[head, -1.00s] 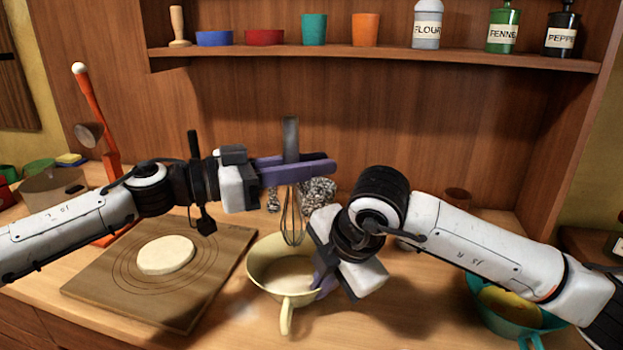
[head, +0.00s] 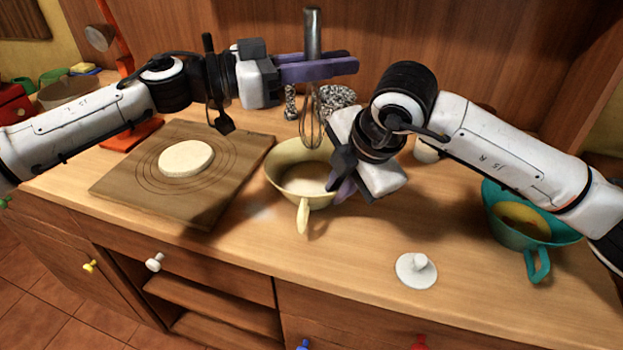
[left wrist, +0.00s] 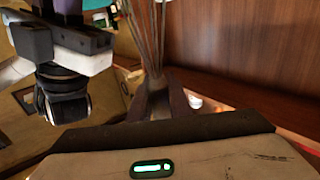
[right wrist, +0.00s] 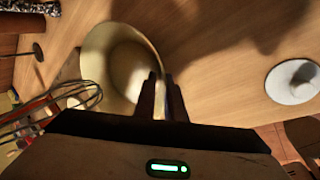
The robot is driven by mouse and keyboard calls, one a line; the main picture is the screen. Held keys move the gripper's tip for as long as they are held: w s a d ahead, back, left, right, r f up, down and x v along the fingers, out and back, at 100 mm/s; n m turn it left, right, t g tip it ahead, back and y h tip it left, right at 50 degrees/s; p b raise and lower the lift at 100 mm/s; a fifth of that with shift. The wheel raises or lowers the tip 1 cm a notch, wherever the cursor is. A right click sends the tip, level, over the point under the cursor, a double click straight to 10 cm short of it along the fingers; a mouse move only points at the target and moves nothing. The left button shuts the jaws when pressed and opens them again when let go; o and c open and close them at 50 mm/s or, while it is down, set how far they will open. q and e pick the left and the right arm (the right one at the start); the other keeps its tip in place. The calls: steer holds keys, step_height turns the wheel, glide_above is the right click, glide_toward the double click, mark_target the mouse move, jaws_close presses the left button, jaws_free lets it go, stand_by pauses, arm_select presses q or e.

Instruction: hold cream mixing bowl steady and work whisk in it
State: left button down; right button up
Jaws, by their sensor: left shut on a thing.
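The cream mixing bowl (head: 283,184) stands upright on the counter, its handle toward the front. My left gripper (head: 335,66) is shut on the whisk (head: 312,35), which hangs upright, wires down. In the head view the wire tips overlap the bowl's far rim; I cannot tell whether they are inside it. The whisk wires also show in the left wrist view (left wrist: 150,28) and right wrist view (right wrist: 40,112). My right gripper (head: 345,188) is at the bowl's right rim. In the right wrist view its fingers (right wrist: 160,92) are close together at the rim; their grip on it is unclear.
A wooden board (head: 125,185) with a pale dough disc (head: 186,159) lies left of the bowl. A white knobbed lid (head: 416,270) lies front right. A teal colander (head: 500,215) with something yellow inside stands right. The counter between bowl and lid is clear.

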steer(key=shift+o, duration=1.3)
steer(key=v, duration=1.2)
